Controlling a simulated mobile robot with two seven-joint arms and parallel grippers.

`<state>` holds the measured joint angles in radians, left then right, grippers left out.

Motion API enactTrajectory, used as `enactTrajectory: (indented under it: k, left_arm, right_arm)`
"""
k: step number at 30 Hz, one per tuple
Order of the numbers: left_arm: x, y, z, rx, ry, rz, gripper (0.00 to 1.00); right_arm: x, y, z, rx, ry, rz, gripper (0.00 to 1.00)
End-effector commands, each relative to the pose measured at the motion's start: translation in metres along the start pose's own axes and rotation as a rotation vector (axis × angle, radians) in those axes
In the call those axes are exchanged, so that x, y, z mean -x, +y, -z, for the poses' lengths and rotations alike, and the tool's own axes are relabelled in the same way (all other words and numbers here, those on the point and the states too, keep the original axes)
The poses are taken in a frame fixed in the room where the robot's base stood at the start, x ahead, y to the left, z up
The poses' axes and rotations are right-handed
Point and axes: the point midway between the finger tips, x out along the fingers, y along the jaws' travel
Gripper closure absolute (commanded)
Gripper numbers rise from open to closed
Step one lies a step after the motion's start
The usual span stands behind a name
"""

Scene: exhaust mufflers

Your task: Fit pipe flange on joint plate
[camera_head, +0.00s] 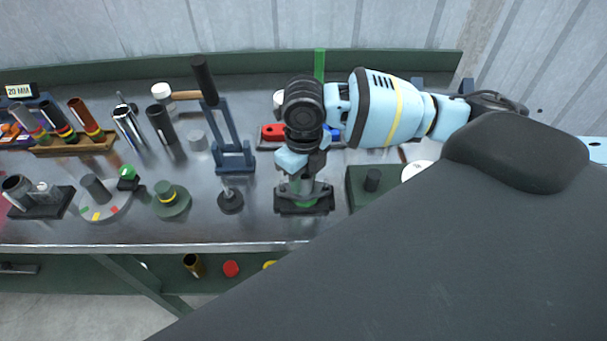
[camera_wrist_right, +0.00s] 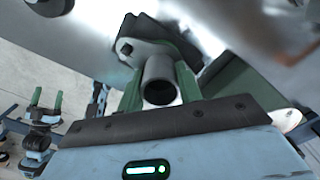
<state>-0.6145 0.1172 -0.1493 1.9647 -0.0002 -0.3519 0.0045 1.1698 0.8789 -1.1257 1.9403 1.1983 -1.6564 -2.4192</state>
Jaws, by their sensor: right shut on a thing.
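My right gripper (camera_head: 303,197) points down at the middle of the bench. Its green fingers also show in the right wrist view (camera_wrist_right: 160,88), shut on a grey pipe stub. The stub belongs to the dark pipe flange (camera_wrist_right: 158,70), which has a bolt-like stud at one corner. In the head view a dark square plate (camera_head: 323,209), possibly the joint plate, lies right under the gripper. The fingers and flange hide its middle, so I cannot tell if the flange is seated. My left gripper (camera_wrist_right: 46,102) appears only in the right wrist view, empty with its fingers apart.
A green block with a dark peg (camera_head: 372,180) stands close to the right. A blue toggle press (camera_head: 232,150), a small dark disc (camera_head: 230,202) and a green stepped disc (camera_head: 171,199) stand left. A red part (camera_head: 272,133) lies behind. The bench's front edge is near.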

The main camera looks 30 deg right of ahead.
Motion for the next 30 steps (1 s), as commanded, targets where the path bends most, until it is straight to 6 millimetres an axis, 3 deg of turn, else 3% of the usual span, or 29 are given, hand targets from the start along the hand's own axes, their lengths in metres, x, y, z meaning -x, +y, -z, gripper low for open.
enactTrajectory:
  k: [4,5,10,21,30]
  left_arm:
    - [0.0,0.0,0.0,0.0,-0.001,0.0,0.24]
    - [0.0,0.0,-0.001,0.0,-0.001,0.0,0.24]
    - [0.0,0.0,-0.002,-0.001,-0.003,0.0,0.24]
    - [0.0,-0.002,-0.002,-0.011,-0.004,-0.001,0.24]
    - [0.002,-0.002,0.009,-0.01,0.016,0.0,0.24]
  right_arm:
    - [0.001,0.0,0.0,0.0,-0.001,0.0,0.85]
    - [0.001,0.0,0.0,0.0,-0.001,0.0,0.61]
    - [0.0,0.0,0.0,0.0,0.0,0.0,0.4]
    - [0.001,0.0,0.0,0.0,0.0,0.0,0.4]
    - [0.05,0.0,-0.001,0.001,-0.005,0.0,0.4]
